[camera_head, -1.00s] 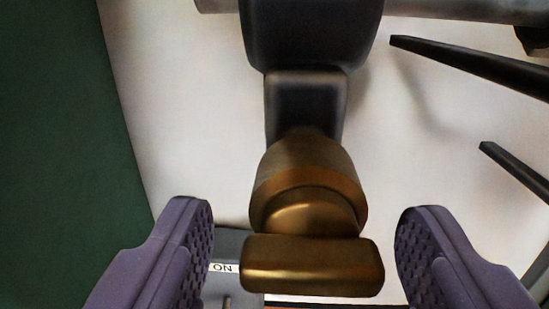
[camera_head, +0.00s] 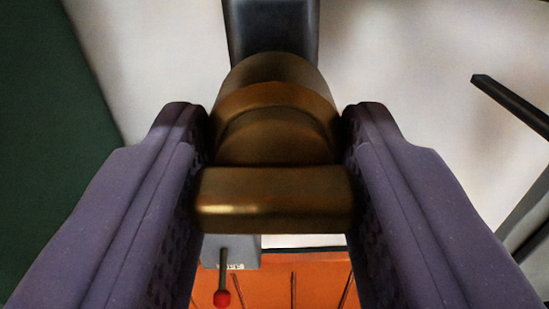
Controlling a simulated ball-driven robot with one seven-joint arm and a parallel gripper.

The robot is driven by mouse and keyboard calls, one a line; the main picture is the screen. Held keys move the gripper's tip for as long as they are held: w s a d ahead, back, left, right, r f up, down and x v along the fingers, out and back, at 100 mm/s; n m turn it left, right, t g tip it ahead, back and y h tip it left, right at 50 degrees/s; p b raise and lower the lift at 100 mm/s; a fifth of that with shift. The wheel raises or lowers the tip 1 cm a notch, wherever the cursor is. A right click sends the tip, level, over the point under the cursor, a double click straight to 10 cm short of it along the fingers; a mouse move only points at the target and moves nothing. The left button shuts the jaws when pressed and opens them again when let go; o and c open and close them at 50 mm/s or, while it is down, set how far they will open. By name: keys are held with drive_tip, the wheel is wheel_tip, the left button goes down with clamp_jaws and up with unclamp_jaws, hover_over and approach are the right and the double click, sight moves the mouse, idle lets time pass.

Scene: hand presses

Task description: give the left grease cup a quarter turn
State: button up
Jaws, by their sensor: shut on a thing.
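The brass grease cup (camera_head: 276,112) sits in the upper middle of the view on a dark stem (camera_head: 271,28). Its flat bar-shaped handle (camera_head: 275,199) faces me and lies level, across the picture. My gripper (camera_head: 276,140) has its two purple padded fingers on the left and right sides of the cup. The fingers are shut on the cup, with their tips beside its round body and the bar between the pads. The inner faces of the pads are partly hidden.
A dark bar (camera_head: 512,103) juts in at the right. Below the cup are a grey box (camera_head: 243,255) with a red-tipped lever (camera_head: 222,298) and an orange slatted surface (camera_head: 300,277). A dark green surface (camera_head: 45,150) fills the left edge. A pale surface lies behind.

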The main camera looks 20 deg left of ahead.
drive_tip(key=m+b, duration=0.1)
drive_tip(key=m, duration=0.3)
drive_tip(key=shift+m+b, duration=0.3)
drive_tip(key=shift+b, duration=0.1)
drive_tip(key=m, duration=0.4)
drive_tip(key=m+p, duration=0.1)
drive_tip(key=m, duration=0.4)
drive_tip(key=shift+r, duration=0.1)
drive_tip(key=shift+m+p, duration=0.8)
drive_tip(key=shift+m, duration=1)
drive_tip(key=o, duration=1)
drive_tip(key=shift+s, duration=0.1)
